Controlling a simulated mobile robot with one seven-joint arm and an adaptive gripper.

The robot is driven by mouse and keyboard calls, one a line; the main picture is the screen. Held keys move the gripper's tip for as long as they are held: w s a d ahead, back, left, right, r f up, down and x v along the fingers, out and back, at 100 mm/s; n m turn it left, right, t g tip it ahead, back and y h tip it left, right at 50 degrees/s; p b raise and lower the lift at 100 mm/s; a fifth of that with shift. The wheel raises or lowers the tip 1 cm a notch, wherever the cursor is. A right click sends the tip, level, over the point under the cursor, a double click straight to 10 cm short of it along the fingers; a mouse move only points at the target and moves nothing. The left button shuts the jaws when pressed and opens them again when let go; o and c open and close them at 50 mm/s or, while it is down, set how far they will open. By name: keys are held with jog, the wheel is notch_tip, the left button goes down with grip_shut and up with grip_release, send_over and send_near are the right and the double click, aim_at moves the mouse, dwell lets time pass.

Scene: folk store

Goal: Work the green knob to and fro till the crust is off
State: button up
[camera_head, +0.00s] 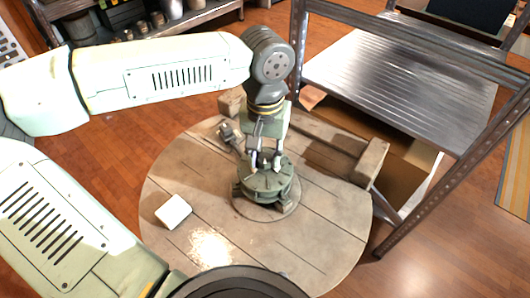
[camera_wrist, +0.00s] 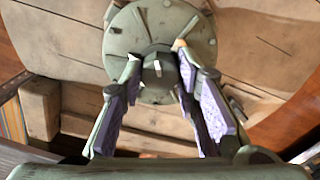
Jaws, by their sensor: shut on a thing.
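A round grey-green device (camera_head: 266,184) stands on the round wooden table, with several lugs around its rim. Its green disc top (camera_wrist: 192,30) fills the upper middle of the wrist view. A small dark knob (camera_wrist: 158,72) with a pale mark rises from the disc. My gripper (camera_head: 264,162) points down over the device. In the wrist view my gripper (camera_wrist: 157,62) has its purple-padded fingers on both sides of the knob, shut on it. The fingers hide much of the knob in the head view. I cannot make out any crust.
The wooden table (camera_head: 325,232) has a white block (camera_head: 173,211) at its front left and a small metal tool (camera_head: 229,136) behind the device. A wooden bar (camera_head: 368,162) lies at the back right. A metal shelf rack (camera_head: 400,85) stands close behind. The table's front right is clear.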

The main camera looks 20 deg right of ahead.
jog(key=c, duration=0.4)
jog(key=shift+o, duration=0.2)
jog(key=shift+f+n+b, duration=0.1)
jog(key=shift+n+b, duration=0.3)
jog(key=shift+b, duration=0.05)
jog(key=shift+f+n+b, duration=0.1)
jog(key=shift+n+b, duration=0.8)
jog(key=shift+b, duration=0.05)
jog(key=n+b, duration=0.3)
jog(key=shift+n, duration=0.3)
jog(key=n+b, duration=0.2)
jog(key=n, duration=0.1)
jog(key=shift+n, duration=0.4)
jog(key=n+b, duration=0.3)
jog(key=n, duration=0.2)
jog(key=n+b, duration=0.2)
jog(key=n, duration=0.4)
jog(key=shift+r, duration=0.2)
